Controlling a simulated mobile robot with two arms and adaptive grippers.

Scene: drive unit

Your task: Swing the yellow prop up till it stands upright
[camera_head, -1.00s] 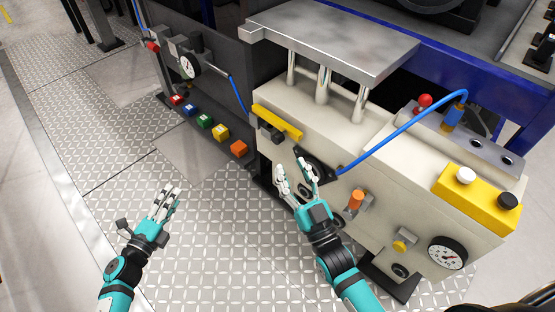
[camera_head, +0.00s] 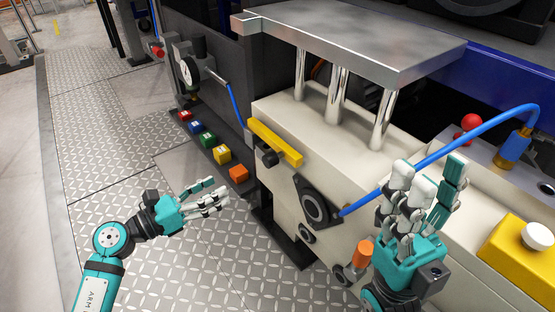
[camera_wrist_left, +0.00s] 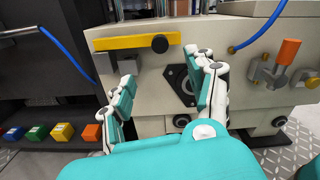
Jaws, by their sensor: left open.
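The yellow prop (camera_head: 275,142) is a flat bar lying nearly level along the upper front edge of the cream machine housing (camera_head: 285,195). A black knob (camera_head: 270,158) sits by it. In the left wrist view the prop (camera_wrist_left: 130,42) is level ahead of my fingers, with the knob (camera_wrist_left: 160,44) near its right end. My left gripper (camera_head: 218,195) is open and empty, in front of the housing, lower than the prop and apart from it; its fingers also show in the left wrist view (camera_wrist_left: 163,75). My right gripper (camera_head: 425,180) has its fingers spread beside the blue hose, clear of the prop.
A metal plate (camera_head: 350,40) on shiny posts stands over the housing. A blue hose (camera_head: 410,165) arcs across its front right. An orange-handled valve (camera_head: 361,255) sticks out below. Several coloured blocks (camera_head: 207,139) line the dark cabinet's foot. The tread-plate floor at left is clear.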

